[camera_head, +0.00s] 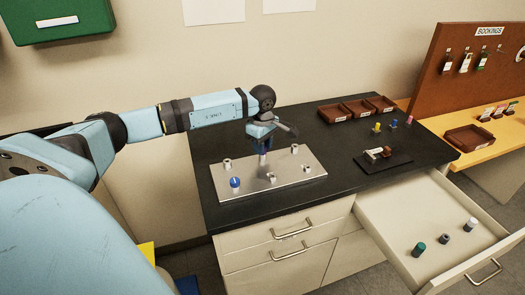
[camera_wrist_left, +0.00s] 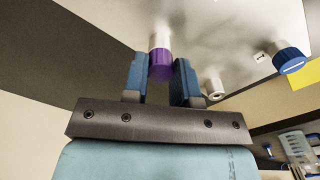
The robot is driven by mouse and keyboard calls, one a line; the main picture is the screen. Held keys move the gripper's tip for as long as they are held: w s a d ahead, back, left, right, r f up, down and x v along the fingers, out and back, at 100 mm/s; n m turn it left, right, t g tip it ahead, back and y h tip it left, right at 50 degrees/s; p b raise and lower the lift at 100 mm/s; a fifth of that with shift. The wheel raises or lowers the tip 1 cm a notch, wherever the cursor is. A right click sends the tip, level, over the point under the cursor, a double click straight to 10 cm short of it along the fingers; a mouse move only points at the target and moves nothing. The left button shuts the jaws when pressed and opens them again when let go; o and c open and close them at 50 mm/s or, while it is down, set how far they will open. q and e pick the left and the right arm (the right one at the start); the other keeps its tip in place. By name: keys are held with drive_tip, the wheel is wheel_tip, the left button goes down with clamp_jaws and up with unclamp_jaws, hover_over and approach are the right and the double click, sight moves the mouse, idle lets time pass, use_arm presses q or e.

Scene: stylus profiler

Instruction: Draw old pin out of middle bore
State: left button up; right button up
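My left gripper (camera_head: 262,150) points down over the metal plate (camera_head: 313,176) on the black bench top. In the left wrist view its two blue fingers (camera_wrist_left: 160,80) flank a purple-capped pin (camera_wrist_left: 161,66) closely and look shut on it. A pale cylinder shows beyond the cap; I cannot tell whether it is the pin's shank or a bore's collar. A blue-capped pin (camera_head: 235,183) stands at the plate's front left and also shows in the left wrist view (camera_wrist_left: 291,60). My right gripper is not in view.
Several metal collars, one at the right (camera_head: 307,168), stand on the plate. A dark block with a small fixture (camera_head: 378,154) lies to the right. Brown trays (camera_head: 333,112) stand behind. An open drawer (camera_head: 400,215) holds a green-capped piece (camera_head: 419,249) and other small cylinders.

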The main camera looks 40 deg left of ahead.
use_arm(q)
clamp_jaws()
drive_tip(key=shift+r, duration=0.1)
drive_tip(key=shift+r+p, duration=0.3)
drive_tip(key=shift+r, duration=0.3)
drive_tip(key=shift+r+p, duration=1.1)
drive_tip(key=shift+r, duration=1.05)
wheel_tip(320, 180, up, 5)
drive_tip(key=p, duration=0.2)
drive_tip(key=shift+p, duration=0.3)
